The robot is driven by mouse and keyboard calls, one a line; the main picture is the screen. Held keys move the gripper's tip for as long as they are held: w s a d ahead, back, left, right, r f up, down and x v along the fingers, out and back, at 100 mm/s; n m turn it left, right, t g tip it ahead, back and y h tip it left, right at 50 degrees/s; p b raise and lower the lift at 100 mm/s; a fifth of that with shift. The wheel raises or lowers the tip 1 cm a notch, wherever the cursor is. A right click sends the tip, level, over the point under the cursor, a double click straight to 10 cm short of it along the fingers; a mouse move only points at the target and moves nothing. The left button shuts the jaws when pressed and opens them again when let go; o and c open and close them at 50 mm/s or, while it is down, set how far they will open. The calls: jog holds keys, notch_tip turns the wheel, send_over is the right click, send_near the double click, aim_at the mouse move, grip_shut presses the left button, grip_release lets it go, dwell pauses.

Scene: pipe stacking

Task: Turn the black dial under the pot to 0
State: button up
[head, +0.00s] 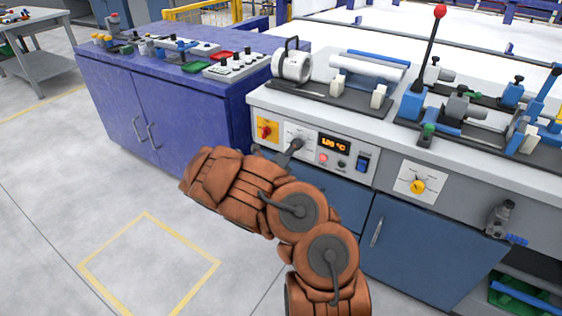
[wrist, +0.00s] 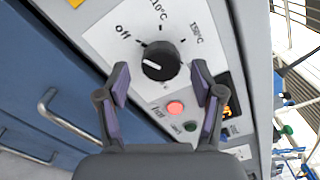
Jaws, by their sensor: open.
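The black dial (wrist: 160,60) sits on a white plate marked Off, 110°C and 150°C. Its white line points left, roughly to the Off side. My gripper (wrist: 160,84) is open, with one finger on each side below the dial. The fingers look apart from it, though the exact depth is hard to judge. The pot, seemingly the white cylinder with a dark handle (head: 291,67), stands on the counter above.
An orange lit display (head: 334,145), a red button (wrist: 175,109) and a green button (wrist: 190,126) lie close to the dial. A red knob on a yellow plate (head: 267,131) is to the left. A yellow knob (head: 418,186) is farther right. Open floor lies in front.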

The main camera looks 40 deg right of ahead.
jog(key=v, duration=1)
dwell(0.5)
jog(key=s+d+r+m+g, duration=0.2)
jog(key=s+r+m+g, duration=0.4)
jog(key=s+r+m, duration=0.4)
jog(key=s+a+r+m+g+y, duration=0.2)
jog(key=s+m, duration=0.3)
jog(key=m, duration=0.1)
jog(key=s+a+r+m+g+y, duration=0.1)
jog(key=s+a+r+m+g, duration=0.15)
jog(key=s+m, duration=0.3)
jog(key=s+a+f+m+t+y, duration=0.1)
jog(key=s+a+m+y, duration=0.35)
jog(key=a, duration=0.55)
jog(key=s+a+f+m+t+y, duration=0.1)
jog(key=s+a+m+y, duration=0.3)
jog(key=a, duration=0.5)
jog(key=s+a+f+m+t+y, duration=0.1)
jog(key=s+a+m+y, duration=0.2)
jog(key=s+a+y, duration=0.5)
notch_tip(320, 180, up, 21)
jog(key=w+a+h+p, duration=0.2)
jog(key=p, duration=1.7)
jog(key=shift+a+f+m+p, duration=0.15)
jog(key=shift+a+m+p, duration=0.05)
jog(key=shift+m+p, duration=0.1)
